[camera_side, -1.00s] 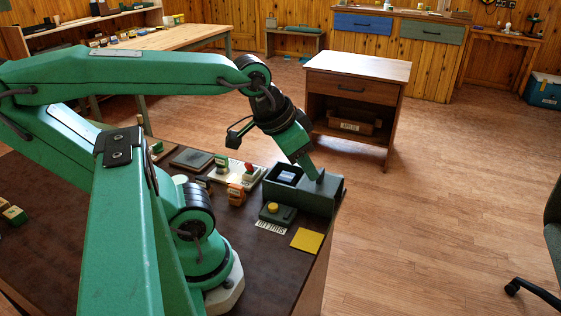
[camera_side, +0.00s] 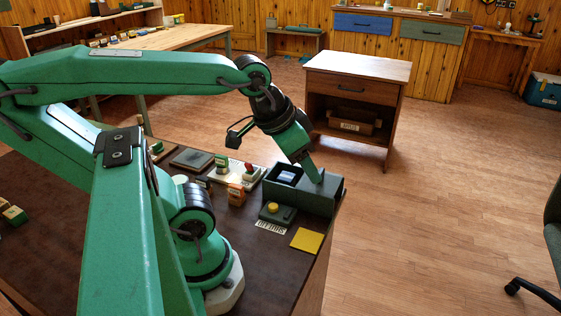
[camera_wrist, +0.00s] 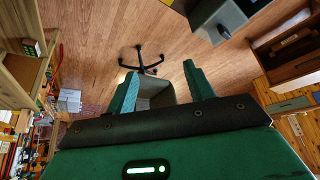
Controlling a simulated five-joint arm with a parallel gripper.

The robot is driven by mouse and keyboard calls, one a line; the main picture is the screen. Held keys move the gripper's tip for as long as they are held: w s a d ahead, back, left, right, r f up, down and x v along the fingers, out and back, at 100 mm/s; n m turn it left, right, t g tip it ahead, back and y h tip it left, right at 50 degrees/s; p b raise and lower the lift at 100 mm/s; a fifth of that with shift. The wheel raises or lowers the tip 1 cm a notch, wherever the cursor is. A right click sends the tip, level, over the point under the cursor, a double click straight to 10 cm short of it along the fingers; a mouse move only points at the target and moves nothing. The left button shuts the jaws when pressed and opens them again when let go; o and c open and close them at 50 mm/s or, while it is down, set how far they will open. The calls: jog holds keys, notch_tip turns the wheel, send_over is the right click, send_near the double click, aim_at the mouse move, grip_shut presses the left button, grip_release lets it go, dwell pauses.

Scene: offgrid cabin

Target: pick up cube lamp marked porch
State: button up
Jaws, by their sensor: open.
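No lamp marked porch can be picked out; the lettering on the small blocks is too small to read. An orange block (camera_side: 236,195) and a green-and-white block (camera_side: 221,164) stand on the dark worktop (camera_side: 262,262), left of a grey-green box (camera_side: 310,198). My gripper (camera_side: 318,178) points down at the right part of this box in the side view, its tips partly hidden there. In the wrist view my gripper (camera_wrist: 160,80) is open, its two green fingers apart, with a grey box-like shape (camera_wrist: 155,94) showing between them. I see nothing gripped.
A device with a yellow knob (camera_side: 273,208) and a yellow card (camera_side: 306,240) lie in front of the box. A white tray (camera_side: 248,182) holding a red-topped item lies behind the orange block.

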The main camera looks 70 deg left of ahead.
jog(key=shift+w+a, duration=0.1)
jog(key=n+g, duration=0.5)
jog(key=n, duration=1.6)
send_near(286, 176)
jog(key=shift+y, duration=0.3)
jog(key=d, duration=0.2)
jog(key=w+d+r, duration=0.1)
jog(key=d, duration=0.1)
jog(key=w+d, duration=0.1)
jog(key=d, duration=0.1)
jog(key=shift+r, duration=0.25)
jog(key=a+f+n, duration=0.2)
jog(key=s+a+f+n, duration=0.1)
jog(key=a+f+n, duration=0.1)
jog(key=a+n, duration=0.1)
jog(key=shift+a+f, duration=0.1)
jog(key=shift+f, duration=0.3)
jog(key=shift+s+a+f+n+g, duration=0.15)
jog(key=shift+a+f+n+g, duration=0.15)
jog(key=shift+a+f+n, duration=0.2)
jog(key=shift+d+f, duration=0.1)
jog(key=shift+f, duration=3.75)
